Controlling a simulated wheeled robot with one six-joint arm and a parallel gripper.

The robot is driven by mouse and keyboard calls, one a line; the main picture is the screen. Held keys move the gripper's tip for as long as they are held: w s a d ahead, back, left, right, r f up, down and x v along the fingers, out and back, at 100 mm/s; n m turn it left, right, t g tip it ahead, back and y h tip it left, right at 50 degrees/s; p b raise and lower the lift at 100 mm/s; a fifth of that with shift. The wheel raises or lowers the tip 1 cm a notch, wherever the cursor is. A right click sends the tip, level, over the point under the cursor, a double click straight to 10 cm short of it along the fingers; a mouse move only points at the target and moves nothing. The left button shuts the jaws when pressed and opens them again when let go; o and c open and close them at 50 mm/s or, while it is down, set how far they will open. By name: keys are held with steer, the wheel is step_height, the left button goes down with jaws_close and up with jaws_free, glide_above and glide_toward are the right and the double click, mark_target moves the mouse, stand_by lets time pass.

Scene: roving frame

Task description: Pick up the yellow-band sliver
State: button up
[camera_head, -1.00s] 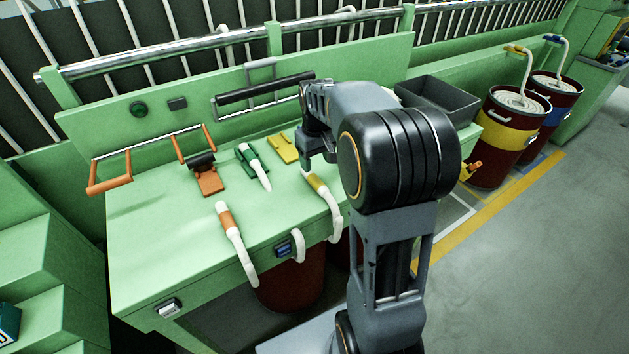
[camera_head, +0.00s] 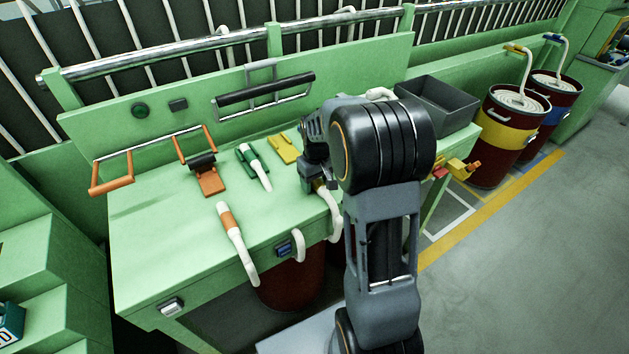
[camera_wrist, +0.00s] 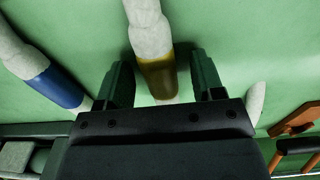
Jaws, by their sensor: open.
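The yellow-band sliver (camera_head: 331,212) is a thick white strand lying over the front part of the green bench and hanging over its edge. In the head view my gripper (camera_head: 319,184) is low over its upper end and mostly hides the yellow band. In the wrist view the yellow-brown band (camera_wrist: 157,78) shows between the two dark green fingers of my gripper (camera_wrist: 162,84). The fingers are open, with a gap on each side of the strand. Whether they reach down around it I cannot tell.
The orange-band sliver (camera_head: 235,241) lies to the left on the bench. A blue-band sliver (camera_wrist: 58,87) lies close beside the left finger in the wrist view. Green (camera_head: 254,165), yellow (camera_head: 284,148) and orange (camera_head: 210,180) tools lie behind. A dark bin (camera_head: 438,107) stands at the right.

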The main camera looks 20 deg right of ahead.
steer(key=shift+c, duration=0.2)
steer(key=c, duration=1)
steer(key=shift+o, duration=0.2)
steer(key=shift+r, duration=0.15)
